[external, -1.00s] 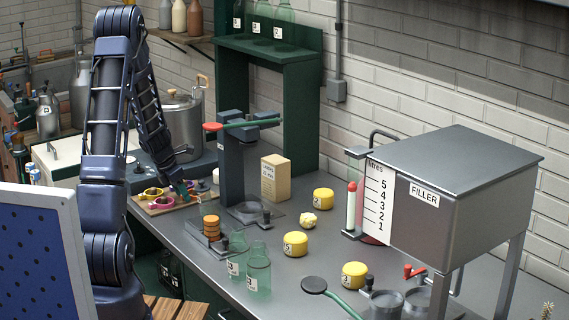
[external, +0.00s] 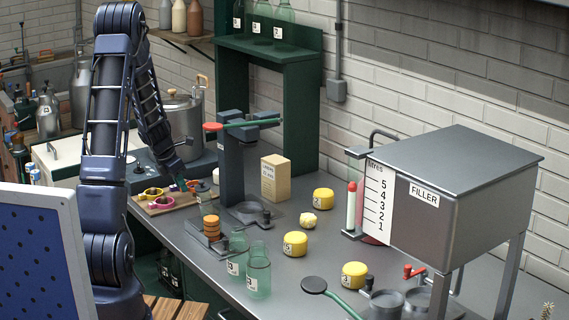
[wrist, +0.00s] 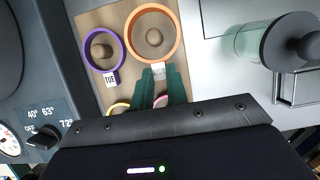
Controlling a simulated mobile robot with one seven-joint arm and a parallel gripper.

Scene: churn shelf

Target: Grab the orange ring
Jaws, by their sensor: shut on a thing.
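The orange ring (wrist: 152,35) lies around a peg on the wooden board (wrist: 98,18) in the wrist view, with a white tag on its near side. My gripper (wrist: 159,73) has its green fingers close together at that tag, shut on the near edge of the ring. In the external view my gripper (external: 182,185) is low over the board (external: 160,209), and the orange ring is hard to make out there.
A purple ring (wrist: 101,48) with a tag sits left of the orange one. A pink ring (external: 163,203) and a yellow ring (external: 153,193) are on the board's near side.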

